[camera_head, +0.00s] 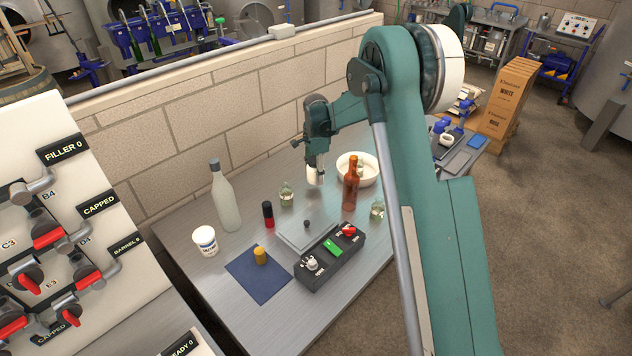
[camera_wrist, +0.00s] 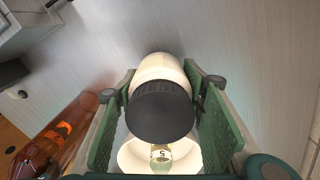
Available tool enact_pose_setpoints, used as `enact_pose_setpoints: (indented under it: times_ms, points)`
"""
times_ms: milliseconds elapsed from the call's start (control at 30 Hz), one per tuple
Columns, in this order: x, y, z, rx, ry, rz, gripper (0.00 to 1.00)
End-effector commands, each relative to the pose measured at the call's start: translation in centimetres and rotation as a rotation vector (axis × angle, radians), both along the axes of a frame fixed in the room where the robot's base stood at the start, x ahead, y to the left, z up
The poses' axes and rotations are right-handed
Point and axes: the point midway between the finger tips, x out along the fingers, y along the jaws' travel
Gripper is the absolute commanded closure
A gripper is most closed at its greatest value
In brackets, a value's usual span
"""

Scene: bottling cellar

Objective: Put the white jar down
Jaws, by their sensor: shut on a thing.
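The white jar with its black lid (camera_wrist: 162,107) is between the green fingers of my gripper (camera_wrist: 160,115) in the wrist view. The fingers are shut on it from both sides. In the head view my gripper (camera_head: 314,168) points down over the back part of the metal table (camera_head: 195,285). The white of the jar (camera_head: 316,178) shows at its fingertips. The jar looks held above the tabletop, but I cannot tell how large the gap under it is.
A white bowl (camera_head: 343,178) and amber bottle (camera_head: 350,188) stand right of the jar. A small glass jar (camera_head: 287,195), red-black cylinder (camera_head: 267,214), pale bottle (camera_head: 227,205) and white tub (camera_head: 205,241) stand left. A black control box (camera_head: 330,258) lies in front. Bare tabletop shows between them.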

Motion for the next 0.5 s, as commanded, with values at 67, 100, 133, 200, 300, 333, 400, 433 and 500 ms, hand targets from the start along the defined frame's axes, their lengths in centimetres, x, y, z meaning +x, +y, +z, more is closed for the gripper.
enact_pose_setpoints:
  times_ms: [67, 100, 133, 200, 300, 333, 400, 433, 500]
  points:
    - [0.0, 0.0, 0.0, 0.0, 0.0, 0.0, 0.76]
    - [0.0, 0.0, 0.0, 0.0, 0.0, 0.0, 0.76]
    - [0.0, 0.0, 0.0, 0.0, 0.0, 0.0, 0.76]
    - [0.0, 0.0, 0.0, 0.0, 0.0, 0.0, 0.76]
    - [0.0, 0.0, -0.5, 0.0, 0.0, 0.0, 0.76]
    - [0.0, 0.0, -0.8, 0.0, 0.0, 0.0, 0.76]
    - [0.0, 0.0, -1.5, 0.0, 0.0, 0.0, 0.76]
    - [0.1, 0.0, -1.8, 0.0, 0.0, 0.0, 0.76]
    - [0.1, 0.0, -2.6, 0.0, 0.0, 0.0, 0.76]
